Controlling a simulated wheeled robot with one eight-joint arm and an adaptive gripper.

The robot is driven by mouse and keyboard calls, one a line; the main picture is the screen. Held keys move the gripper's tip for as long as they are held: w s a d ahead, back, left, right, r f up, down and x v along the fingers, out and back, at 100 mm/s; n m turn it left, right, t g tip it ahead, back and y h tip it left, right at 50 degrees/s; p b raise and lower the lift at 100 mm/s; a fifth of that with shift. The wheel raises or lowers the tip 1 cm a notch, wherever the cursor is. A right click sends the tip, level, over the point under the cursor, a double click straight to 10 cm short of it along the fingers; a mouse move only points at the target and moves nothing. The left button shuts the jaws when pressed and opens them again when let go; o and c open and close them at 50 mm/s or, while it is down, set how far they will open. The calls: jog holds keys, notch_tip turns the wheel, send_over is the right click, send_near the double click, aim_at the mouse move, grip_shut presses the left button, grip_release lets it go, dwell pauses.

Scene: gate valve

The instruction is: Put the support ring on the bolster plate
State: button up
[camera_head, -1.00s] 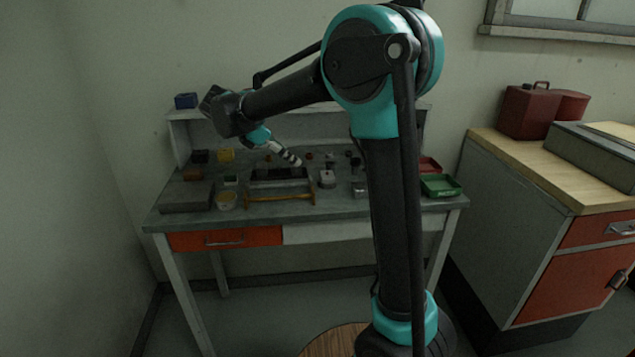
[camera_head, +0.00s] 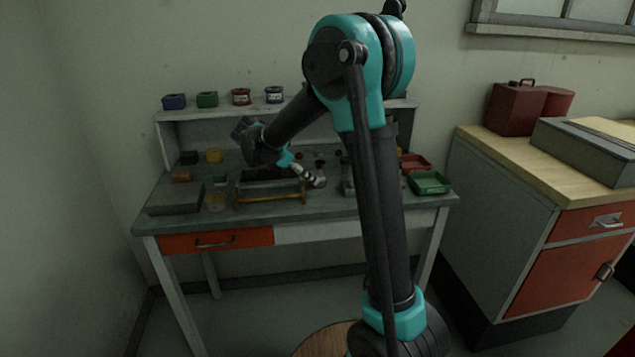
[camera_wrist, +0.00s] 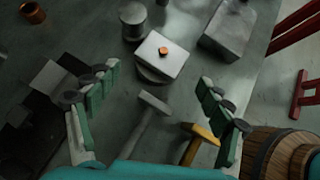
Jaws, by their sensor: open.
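My gripper (camera_wrist: 158,78) is open and empty, its two fingers spread above the bench; in the head view its end (camera_head: 316,180) is over the middle of the bench. Ahead between the fingertips, a pale square block (camera_wrist: 164,56) with a small orange piece on top sits by a round grey piece. A copper-coloured ring (camera_wrist: 33,12) lies at the upper left of the wrist view; I cannot tell if it is the support ring. A flat grey slab (camera_head: 175,199) lies at the bench's left; I cannot tell if it is the bolster plate.
A grey cylinder (camera_wrist: 133,20) and a grey block (camera_wrist: 228,30) stand beyond the pale block. Green (camera_head: 430,182) and red bins are at the bench's right. Small coloured containers (camera_head: 241,96) stand on the back shelf.

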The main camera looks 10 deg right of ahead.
jog(key=x, duration=0.4)
jog(key=shift+d+r, duration=0.1)
grip_shut()
dwell(0.4)
